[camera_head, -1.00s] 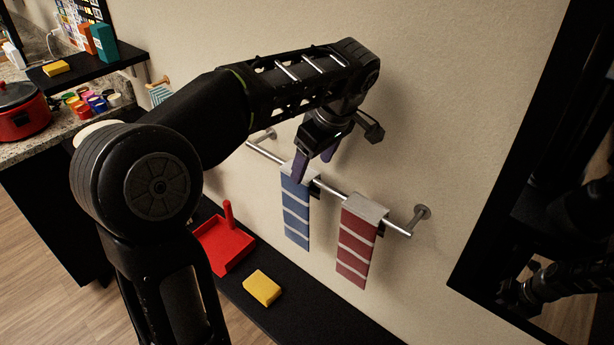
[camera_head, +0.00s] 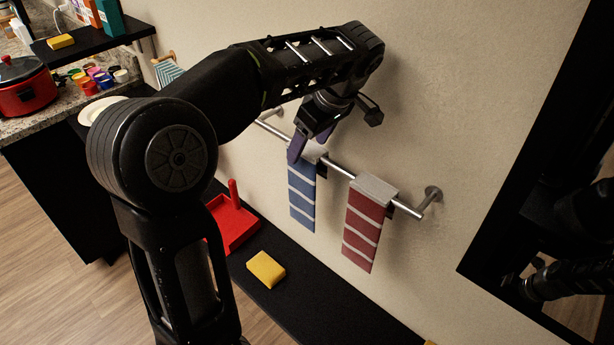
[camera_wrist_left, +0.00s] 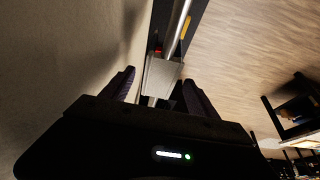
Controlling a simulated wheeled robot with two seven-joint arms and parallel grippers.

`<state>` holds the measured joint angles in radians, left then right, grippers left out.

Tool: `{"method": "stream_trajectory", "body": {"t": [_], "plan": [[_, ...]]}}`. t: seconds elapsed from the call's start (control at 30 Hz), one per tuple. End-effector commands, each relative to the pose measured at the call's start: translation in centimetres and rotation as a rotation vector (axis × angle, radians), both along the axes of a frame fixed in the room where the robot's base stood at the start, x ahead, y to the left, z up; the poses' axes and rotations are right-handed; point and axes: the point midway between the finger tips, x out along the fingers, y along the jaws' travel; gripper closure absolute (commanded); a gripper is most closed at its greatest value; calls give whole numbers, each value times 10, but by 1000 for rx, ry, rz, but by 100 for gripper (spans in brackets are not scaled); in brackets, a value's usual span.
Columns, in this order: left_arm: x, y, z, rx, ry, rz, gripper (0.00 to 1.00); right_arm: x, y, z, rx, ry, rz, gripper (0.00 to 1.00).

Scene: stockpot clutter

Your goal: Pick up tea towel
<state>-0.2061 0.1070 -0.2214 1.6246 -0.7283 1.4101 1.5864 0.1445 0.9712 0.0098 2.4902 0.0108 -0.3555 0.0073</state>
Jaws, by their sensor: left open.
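A blue towel with white stripes (camera_head: 302,195) hangs folded over a metal wall rail (camera_head: 340,170). A red towel with white stripes (camera_head: 363,228) hangs to its right on the same rail. My left gripper (camera_head: 309,146) is open at the top fold of the blue towel. In the left wrist view, the open fingers (camera_wrist_left: 160,92) point along either side of a pale towel top (camera_wrist_left: 162,76) on the rail. I cannot tell whether they touch it. My right gripper does not show clearly.
A black shelf (camera_head: 300,310) below the rail holds a red dustpan-like tray (camera_head: 232,224) and a yellow sponge (camera_head: 266,269). A counter at left holds a red pot (camera_head: 25,88) and several small cups. A dark-framed mirror (camera_head: 560,190) is on the right.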

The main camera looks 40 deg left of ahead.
Motion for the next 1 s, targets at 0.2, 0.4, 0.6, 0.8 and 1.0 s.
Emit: {"method": "stream_trajectory", "body": {"t": [0.2,0.4,0.6,0.8,1.0], "plan": [[0,0,0,0,0,0,31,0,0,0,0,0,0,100],[1,6,-19,0,0,2,31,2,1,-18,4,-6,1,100],[1,17,-38,0,4,1,31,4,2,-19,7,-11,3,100],[2,20,-47,0,0,-1,31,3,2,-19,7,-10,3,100],[2,20,-47,0,0,0,31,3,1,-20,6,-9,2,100]]}}
